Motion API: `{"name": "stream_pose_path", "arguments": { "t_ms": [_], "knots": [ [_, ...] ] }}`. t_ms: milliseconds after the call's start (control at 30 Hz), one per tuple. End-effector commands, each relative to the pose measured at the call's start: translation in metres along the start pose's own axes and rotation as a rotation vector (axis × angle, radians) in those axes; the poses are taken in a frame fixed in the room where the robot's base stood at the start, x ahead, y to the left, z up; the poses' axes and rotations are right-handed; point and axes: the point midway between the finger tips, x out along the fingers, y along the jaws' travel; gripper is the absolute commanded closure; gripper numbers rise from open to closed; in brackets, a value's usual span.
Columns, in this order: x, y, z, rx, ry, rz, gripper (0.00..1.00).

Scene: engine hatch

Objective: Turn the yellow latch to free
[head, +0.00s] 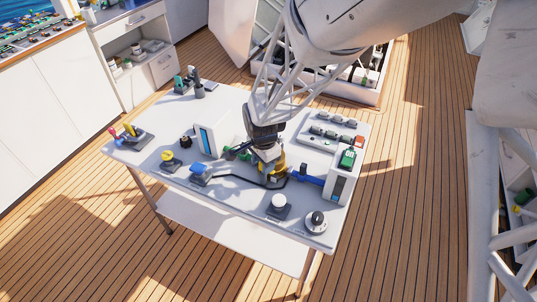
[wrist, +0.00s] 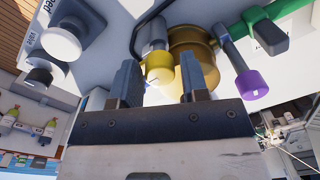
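The yellow latch shows in the wrist view as a short grey lever with a round yellow end (wrist: 160,69), beside a brass-coloured round body (wrist: 197,48). My gripper (wrist: 161,72) is open, its two dark fingers apart. The yellow end appears between the fingertips, with a visible gap on each side; I cannot tell how deep it sits between them. In the head view my gripper (head: 266,157) is over the middle of the table, and it hides most of the latch there.
On the white table (head: 235,212) stand a white knob (head: 279,202), a black dial (head: 316,220), a blue-handled part (head: 198,168) and a white upright panel (head: 204,137).

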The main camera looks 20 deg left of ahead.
Motion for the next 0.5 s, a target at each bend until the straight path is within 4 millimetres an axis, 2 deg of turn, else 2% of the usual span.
{"name": "stream_pose_path", "arguments": {
  "t_ms": [100, 500],
  "knots": [
    [0.0005, 0.0001, 0.0002, 0.000, 0.000, 0.001, 0.45],
    [-0.0042, 0.0000, 0.0003, -0.001, 0.000, 0.000, 0.45]
  ]
}}
